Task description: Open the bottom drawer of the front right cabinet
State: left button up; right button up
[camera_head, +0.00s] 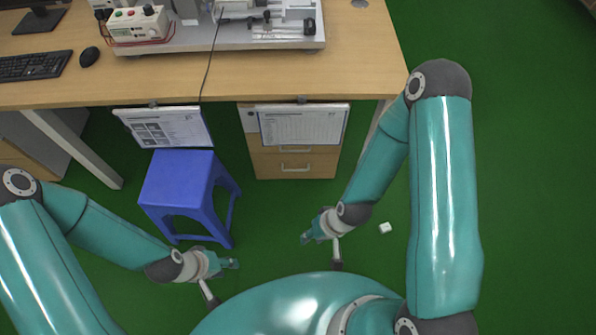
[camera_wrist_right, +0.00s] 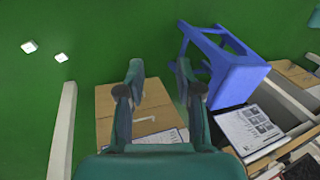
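The wooden drawer cabinet (camera_head: 265,166) stands under the desk. Its two visible drawer fronts carry pale bar handles; the lower handle (camera_head: 296,169) is on the bottom drawer, which looks shut. A hanging document board hides the cabinet's upper part. My right gripper (camera_head: 305,238) is in front of and below the cabinet, apart from it. In the right wrist view its two fingers (camera_wrist_right: 160,78) are spread with nothing between them, and the cabinet (camera_wrist_right: 112,103) shows beyond them. My left gripper (camera_head: 234,263) is low, left of the right one; its finger opening is too small to tell.
A blue stool (camera_head: 178,180) stands left of the cabinet. Document boards (camera_head: 303,125) hang from the desk's front edge (camera_head: 225,98). A small white block (camera_head: 385,228) lies on the green floor right of my right gripper. The floor before the cabinet is clear.

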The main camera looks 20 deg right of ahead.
jog(key=w+a+f+n+t+h+b, duration=0.1)
jog(key=w+f+n+b, duration=0.1)
jog(key=w+f+b, duration=0.35)
jog(key=w+f+n+t+b, duration=0.1)
jog(key=w+f+t+b, duration=0.15)
jog(key=f, duration=0.55)
jog(key=n+t+h+b, duration=0.7)
jog(key=n+t+b, duration=0.5)
jog(key=b, duration=1.5)
send_near(296, 165)
jog(key=shift+n+g, duration=0.7)
jog(key=shift+g, duration=0.05)
jog(key=w+b, duration=0.1)
jog(key=b, duration=0.1)
jog(key=w+b, duration=0.3)
jog(key=b, duration=0.2)
jog(key=shift+w+d+r, duration=0.1)
jog(key=shift+w+d, duration=0.25)
jog(key=shift+d, duration=0.05)
jog(key=shift+w+d+b, duration=0.2)
jog(key=shift+w+b, duration=0.1)
jog(key=shift+w, duration=0.4)
grip_shut()
